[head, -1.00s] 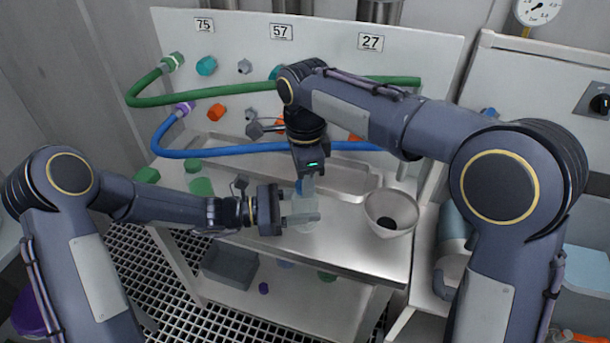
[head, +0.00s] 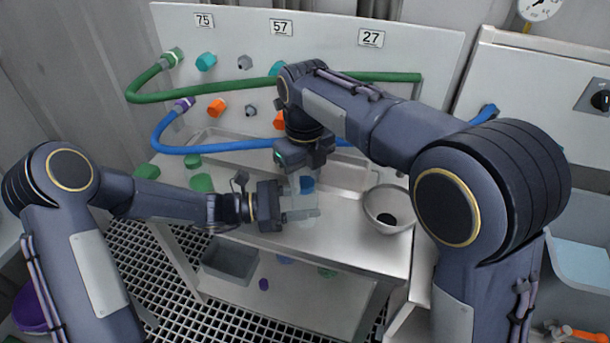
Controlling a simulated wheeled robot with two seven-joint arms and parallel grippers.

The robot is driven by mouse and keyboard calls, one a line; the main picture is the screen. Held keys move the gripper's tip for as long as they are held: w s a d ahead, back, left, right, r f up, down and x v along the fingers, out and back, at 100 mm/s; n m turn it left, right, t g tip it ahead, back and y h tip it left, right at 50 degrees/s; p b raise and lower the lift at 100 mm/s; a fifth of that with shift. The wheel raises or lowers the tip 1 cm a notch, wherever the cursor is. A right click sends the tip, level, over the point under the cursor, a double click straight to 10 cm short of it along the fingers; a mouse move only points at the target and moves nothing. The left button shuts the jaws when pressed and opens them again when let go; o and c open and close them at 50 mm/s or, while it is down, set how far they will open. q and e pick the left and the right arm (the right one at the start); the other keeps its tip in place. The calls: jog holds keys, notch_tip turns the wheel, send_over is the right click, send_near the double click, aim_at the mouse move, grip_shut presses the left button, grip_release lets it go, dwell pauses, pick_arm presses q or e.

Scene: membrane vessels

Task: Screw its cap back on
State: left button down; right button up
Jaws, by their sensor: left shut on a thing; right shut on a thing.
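A translucent pale bottle (head: 301,206) is held over the steel bench by my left gripper (head: 303,214), which is shut on it from the left. A blue cap (head: 307,184) shows at the bottle's top. My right gripper (head: 306,177) points down from above and is shut on the blue cap. The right gripper's fingers are small and hard to make out. I cannot tell from here how far the cap sits on the neck.
A pale bowl (head: 372,213) with something dark inside stands to the right on the bench. A long steel tray (head: 350,176), a blue hose (head: 220,149) and a green hose (head: 215,92) are behind. A grey bin (head: 229,262) sits below.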

jog(key=shift+m, duration=0.3)
jog(key=o, duration=1)
jog(key=shift+c, duration=0.2)
jog(key=shift+r, duration=2.3)
jog(key=shift+c, duration=0.4)
